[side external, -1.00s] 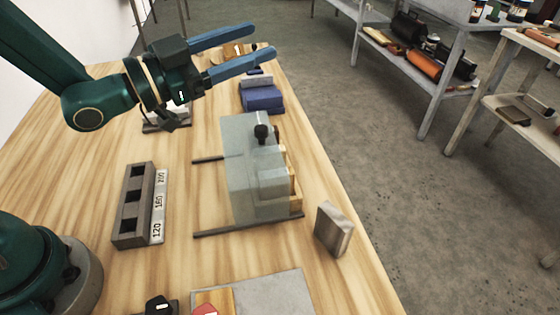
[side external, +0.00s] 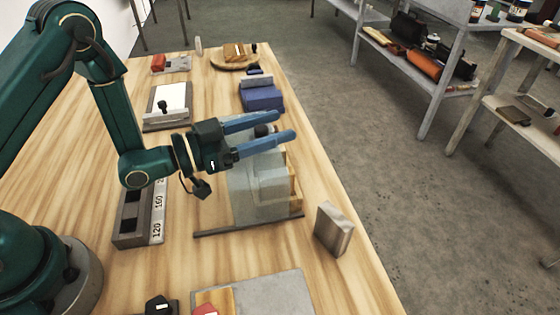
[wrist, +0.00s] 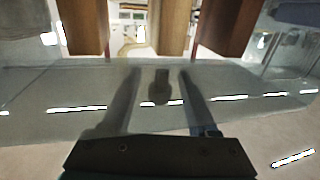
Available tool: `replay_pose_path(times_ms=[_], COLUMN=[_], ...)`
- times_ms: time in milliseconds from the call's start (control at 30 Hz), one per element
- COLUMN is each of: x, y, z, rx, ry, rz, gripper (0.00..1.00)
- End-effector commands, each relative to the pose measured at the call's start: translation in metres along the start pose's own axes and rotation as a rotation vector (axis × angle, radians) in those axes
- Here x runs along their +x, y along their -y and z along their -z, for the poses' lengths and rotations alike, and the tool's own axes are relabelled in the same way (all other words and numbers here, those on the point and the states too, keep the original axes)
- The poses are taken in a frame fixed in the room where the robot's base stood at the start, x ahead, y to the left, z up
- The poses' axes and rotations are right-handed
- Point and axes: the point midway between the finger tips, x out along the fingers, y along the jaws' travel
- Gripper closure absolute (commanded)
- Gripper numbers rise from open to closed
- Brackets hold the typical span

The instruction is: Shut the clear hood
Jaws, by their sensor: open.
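The clear hood (side external: 258,188) is a translucent grey box shape on the wooden bench. It sits at the right end of two dark rails (side external: 225,232), whose left parts stand bare. Pale wooden pieces (side external: 293,182) show at its right side. A black knob (side external: 262,130) is on top of the hood. My gripper (side external: 283,126) is open, with its two blue fingers pointing right over the hood's top. The knob shows between the fingers in the side view; contact cannot be told. The wrist view shows the hood's see-through surface (wrist: 255,82) close up, with brown wooden blocks (wrist: 228,25) beyond.
A dark slotted block with numbers (side external: 132,228) lies left of the rails. A wooden block (side external: 333,228) stands near the bench's right edge. Blue blocks (side external: 262,97) and a white-topped plate (side external: 168,103) lie behind. A grey plate (side external: 275,292) lies in front.

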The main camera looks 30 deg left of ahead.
Motion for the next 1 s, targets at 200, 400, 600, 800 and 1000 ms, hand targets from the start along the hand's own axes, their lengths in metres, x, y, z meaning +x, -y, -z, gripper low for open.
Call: replay_pose_path(times_ms=[200,400,600,800,1000], x=[0.015,0.016,0.015,0.015,0.015], y=[-0.001,0.000,0.000,0.000,0.000], z=[0.001,0.001,0.001,0.001,0.001], rx=[-0.001,-0.002,-0.002,-0.002,-0.001], ry=[-0.001,-0.001,-0.001,0.000,-0.001], rz=[-0.001,0.000,0.000,0.000,0.000], gripper=[0.41,0.41,0.94,1.00,1.00])
